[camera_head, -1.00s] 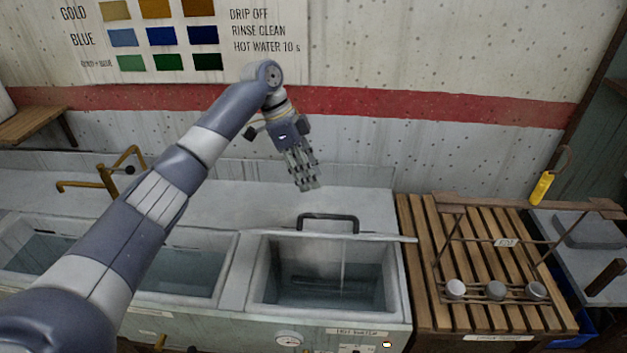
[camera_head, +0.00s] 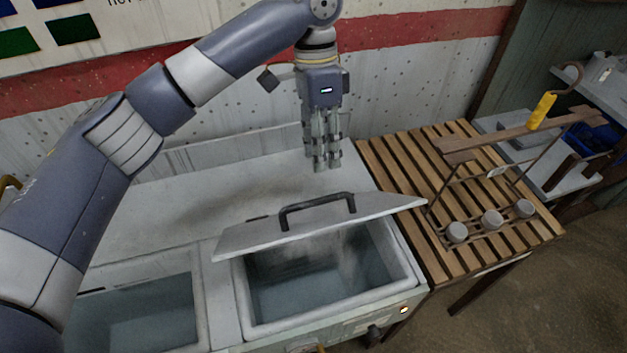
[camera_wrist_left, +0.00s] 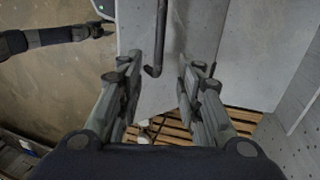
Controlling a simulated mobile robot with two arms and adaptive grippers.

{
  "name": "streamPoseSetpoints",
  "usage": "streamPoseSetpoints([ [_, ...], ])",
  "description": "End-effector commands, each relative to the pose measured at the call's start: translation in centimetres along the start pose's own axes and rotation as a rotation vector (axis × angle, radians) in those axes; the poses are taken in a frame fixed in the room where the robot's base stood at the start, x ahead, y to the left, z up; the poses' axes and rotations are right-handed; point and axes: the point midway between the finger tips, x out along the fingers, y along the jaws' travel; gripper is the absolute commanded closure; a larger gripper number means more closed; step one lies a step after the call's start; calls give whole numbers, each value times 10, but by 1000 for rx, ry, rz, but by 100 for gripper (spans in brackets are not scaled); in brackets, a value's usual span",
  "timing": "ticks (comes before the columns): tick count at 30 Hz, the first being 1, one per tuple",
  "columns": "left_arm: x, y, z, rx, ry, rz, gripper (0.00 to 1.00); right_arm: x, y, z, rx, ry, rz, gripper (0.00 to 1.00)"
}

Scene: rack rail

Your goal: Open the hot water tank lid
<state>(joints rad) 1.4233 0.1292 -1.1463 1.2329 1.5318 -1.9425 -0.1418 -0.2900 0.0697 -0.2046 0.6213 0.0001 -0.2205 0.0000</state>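The hot water tank (camera_head: 413,275) is the right-hand basin in the head view, with water visible inside. Its grey lid (camera_head: 245,238) is raised and tilted above the tank, so the front of the opening is uncovered. A dark bar handle (camera_head: 318,203) stands on the lid. My left gripper (camera_head: 323,168) hangs fingers down behind the lid and handle, apart from them. In the left wrist view its fingers (camera_wrist_left: 160,90) are spread with nothing held; the lid (camera_wrist_left: 170,95) and handle (camera_wrist_left: 160,45) appear beyond. My right gripper (camera_wrist_left: 101,22) seems to show at that view's upper left, too small to judge.
Another water basin (camera_head: 140,318) is at left. The wall (camera_head: 230,115) rises close behind my left gripper.

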Motion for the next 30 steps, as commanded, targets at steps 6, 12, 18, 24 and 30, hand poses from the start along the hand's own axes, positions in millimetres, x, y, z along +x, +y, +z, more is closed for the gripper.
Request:
streamPoseSetpoints([
  [6, 40, 0, 2, 0, -2, 2, 67, -13, 23, 34, 0, -51, 27, 60],
  [12, 74, 0, 1, 1, 0, 2, 67, -20, 15, 22, 2, -32, 18, 60],
  [18, 92, 0, 1, 1, 1, 1, 67, -21, -1, -8, 3, 15, -1, 60],
  [24, 95, 0, 1, 1, 2, 0, 67, -21, 1, -4, -1, 6, 2, 60],
  [30, 95, 0, 0, 1, 2, 0, 87, -22, 7, 12, -2, -18, 8, 60],
])
